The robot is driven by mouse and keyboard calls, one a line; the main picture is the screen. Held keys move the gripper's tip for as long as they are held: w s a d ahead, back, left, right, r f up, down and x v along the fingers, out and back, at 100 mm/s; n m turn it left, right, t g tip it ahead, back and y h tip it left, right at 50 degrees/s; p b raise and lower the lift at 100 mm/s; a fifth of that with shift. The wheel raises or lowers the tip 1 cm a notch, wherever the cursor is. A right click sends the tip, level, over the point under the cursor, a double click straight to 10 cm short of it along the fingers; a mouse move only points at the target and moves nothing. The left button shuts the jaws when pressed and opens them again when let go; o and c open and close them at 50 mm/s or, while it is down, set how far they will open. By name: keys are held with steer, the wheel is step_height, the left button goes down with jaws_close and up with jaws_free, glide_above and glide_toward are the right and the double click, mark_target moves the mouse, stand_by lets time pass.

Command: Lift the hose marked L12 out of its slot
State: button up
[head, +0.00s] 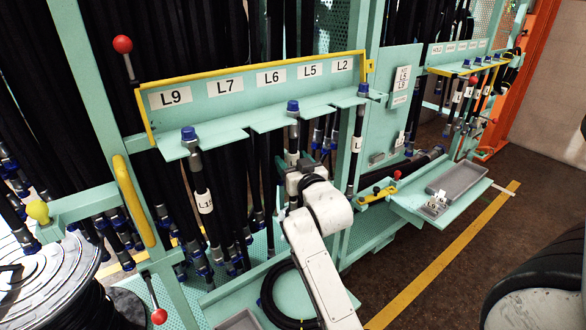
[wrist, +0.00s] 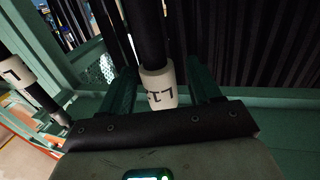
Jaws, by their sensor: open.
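Three hoses with blue caps hang from the slotted shelf (head: 245,125) in the head view. The middle hose (head: 293,132) hangs below the L6 and L5 plates. In the wrist view a black hose (wrist: 148,35) with a white tag (wrist: 159,88) stands between my open fingers. The tag starts with L1; its last character is unclear. I cannot tell whether the fingers touch the hose. The left hose (head: 196,165) has a tag starting with L1. The right hose (head: 359,120) has a tag starting with L.
A yellow-edged label board (head: 250,85) stands above the shelf. Black hoses hang densely behind. A second hose shelf (head: 465,68) is at the right. A green ledge with a grey tray (head: 460,180) juts out at the right.

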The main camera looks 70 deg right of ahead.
jaws_close()
stand_by(0.7)
